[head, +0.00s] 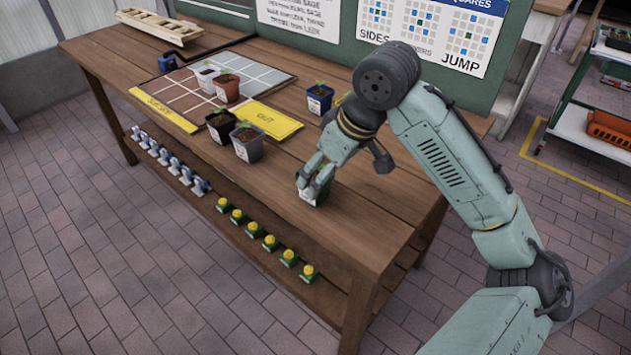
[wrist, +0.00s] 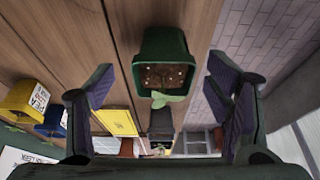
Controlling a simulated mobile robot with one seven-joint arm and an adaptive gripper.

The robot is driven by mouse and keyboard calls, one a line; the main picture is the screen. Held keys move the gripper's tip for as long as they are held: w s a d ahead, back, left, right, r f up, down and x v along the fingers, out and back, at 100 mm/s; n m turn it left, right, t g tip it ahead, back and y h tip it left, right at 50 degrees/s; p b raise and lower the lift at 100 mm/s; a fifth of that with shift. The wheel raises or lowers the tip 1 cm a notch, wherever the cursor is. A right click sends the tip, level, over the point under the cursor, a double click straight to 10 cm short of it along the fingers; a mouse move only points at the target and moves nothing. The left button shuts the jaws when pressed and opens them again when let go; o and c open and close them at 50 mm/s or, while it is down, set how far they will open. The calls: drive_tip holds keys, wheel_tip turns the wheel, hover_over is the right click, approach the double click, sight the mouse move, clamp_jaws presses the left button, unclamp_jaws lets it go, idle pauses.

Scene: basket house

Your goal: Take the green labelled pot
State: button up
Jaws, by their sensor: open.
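The green pot (head: 318,197) stands on the wooden table near its front edge, partly covered by my gripper in the head view. It also shows in the wrist view (wrist: 160,47), with dark soil and a small green seedling. Its label is hard to make out in either view. My gripper (head: 314,178) points down at the pot. In the wrist view its open fingers stand to the left and right of the pot, with a gap on each side.
A blue pot (head: 320,99) stands behind my gripper. A black pot (head: 220,127) and a grey pot (head: 247,143) stand to the left, near a yellow OUT card (head: 270,121). A yellow pot (wrist: 28,101) shows in the wrist view. The table's right part is clear.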

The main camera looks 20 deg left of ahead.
sight(324, 193)
drive_tip(key=shift+a+p+x, duration=0.15)
drive_tip(key=shift+p+x, duration=0.15)
drive_tip(key=shift+x, duration=1)
drive_tip(key=shift+a+p+x, duration=0.15)
drive_tip(key=shift+p+x, duration=0.1)
drive_tip(key=shift+x, duration=1.05)
drive_tip(key=shift+r, duration=0.15)
drive_tip(key=c, duration=1.4)
